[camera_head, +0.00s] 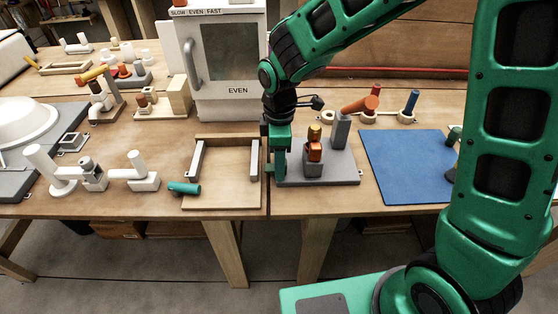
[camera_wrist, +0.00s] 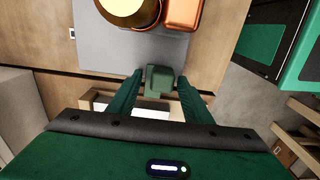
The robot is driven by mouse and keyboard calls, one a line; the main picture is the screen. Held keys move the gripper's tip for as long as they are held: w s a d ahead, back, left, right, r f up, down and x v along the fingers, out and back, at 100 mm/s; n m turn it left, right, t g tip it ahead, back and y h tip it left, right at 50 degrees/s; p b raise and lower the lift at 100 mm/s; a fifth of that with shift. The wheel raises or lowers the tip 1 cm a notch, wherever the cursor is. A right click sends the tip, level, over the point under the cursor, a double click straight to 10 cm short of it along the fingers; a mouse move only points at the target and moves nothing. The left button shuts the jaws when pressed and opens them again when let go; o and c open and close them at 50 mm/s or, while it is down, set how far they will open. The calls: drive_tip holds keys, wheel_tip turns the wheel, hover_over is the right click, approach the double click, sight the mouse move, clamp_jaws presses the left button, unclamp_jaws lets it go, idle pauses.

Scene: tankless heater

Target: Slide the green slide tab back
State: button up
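The green slide tab (camera_wrist: 160,79) is a small dark green block at the edge of a grey plate in the wrist view. My gripper (camera_wrist: 159,73) has its two green fingers apart, one on each side of the tab, with a narrow gap showing on both sides. In the head view my gripper (camera_head: 278,172) points down at the left edge of the grey base plate (camera_head: 340,176). The tab is hidden behind the gripper there, and I cannot tell whether a finger touches it.
Orange and gold parts (camera_head: 314,150) and a grey post (camera_head: 341,129) stand on the plate, close to my gripper. A wooden tray (camera_head: 222,200) with a teal cylinder (camera_head: 184,188) lies to the left. A blue mat (camera_head: 405,170) lies right. A white oven-like box (camera_head: 225,60) stands behind.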

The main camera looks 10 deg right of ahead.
wheel_tip(320, 180, up, 11)
drive_tip(key=shift+f, duration=0.15)
idle(0.4)
idle(0.4)
